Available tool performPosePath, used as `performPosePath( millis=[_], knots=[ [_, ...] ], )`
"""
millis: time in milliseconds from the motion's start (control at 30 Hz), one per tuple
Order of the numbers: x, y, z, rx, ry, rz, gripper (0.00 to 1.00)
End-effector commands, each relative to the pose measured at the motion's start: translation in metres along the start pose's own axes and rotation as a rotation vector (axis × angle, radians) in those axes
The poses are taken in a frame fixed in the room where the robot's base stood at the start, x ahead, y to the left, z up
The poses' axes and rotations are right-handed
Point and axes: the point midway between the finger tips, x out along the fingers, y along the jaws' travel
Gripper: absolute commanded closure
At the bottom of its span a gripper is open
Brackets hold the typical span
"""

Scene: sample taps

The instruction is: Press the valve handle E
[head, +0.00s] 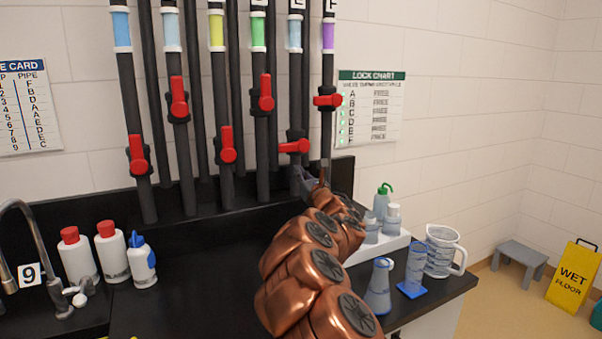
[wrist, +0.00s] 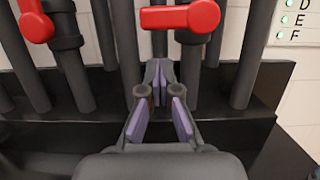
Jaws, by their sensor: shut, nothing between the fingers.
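Valve handle E (head: 294,146) is a red lever lying across the fifth dark pipe from the left, which has a pale blue band; the letter above it is partly cut off at the top edge. In the wrist view a red lever (wrist: 180,16) lies crosswise above and beyond the fingertips. My gripper (head: 306,180) is just below the handle in the head view, close to the pipe, partly hidden by my copper arm. In the wrist view my gripper (wrist: 159,70) has its purple-padded fingertips together, empty, with a visible gap below the lever.
Other red handles sit on neighbouring pipes; the purple-banded pipe's handle (head: 327,100) is crosswise, up and right. A dark ledge (wrist: 265,95) runs behind the counter. Bottles (head: 110,250) stand at left, a jug (head: 444,252) and glassware at right. The middle counter is clear.

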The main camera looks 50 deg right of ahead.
Motion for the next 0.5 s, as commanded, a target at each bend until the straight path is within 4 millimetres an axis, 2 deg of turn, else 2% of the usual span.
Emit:
performPosePath(
  millis=[500],
  knots=[
    [0.049, -0.001, -0.001, 0.004, 0.002, -0.001, 1.00]
  ],
)
